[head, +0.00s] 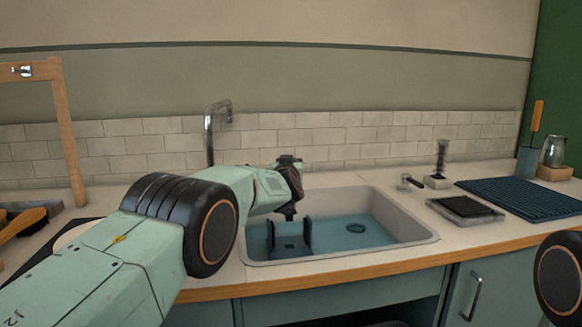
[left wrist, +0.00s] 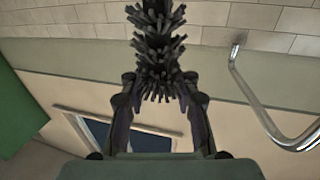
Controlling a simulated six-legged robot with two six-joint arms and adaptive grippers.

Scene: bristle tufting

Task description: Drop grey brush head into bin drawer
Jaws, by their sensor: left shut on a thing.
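In the left wrist view, my left gripper (left wrist: 157,88) is shut on a dark grey bristly brush head (left wrist: 156,45), whose bristles stick out on all sides. In the head view, my left gripper (head: 289,188) is above the back left part of the sink; the brush head cannot be made out there. A dark opening (head: 350,309) shows under the counter at the bottom of the head view. I cannot tell whether it is the bin drawer. My right gripper is out of view; only a black joint of that arm shows at the right edge.
The sink (head: 425,237) holds two dark upright posts (head: 307,234). A tap (head: 209,135) stands behind it. To the right are a bristly brush in a pale base (head: 437,182), a dark tray (head: 465,208), and a blue ribbed mat (head: 525,198). A wooden frame (head: 70,135) stands left.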

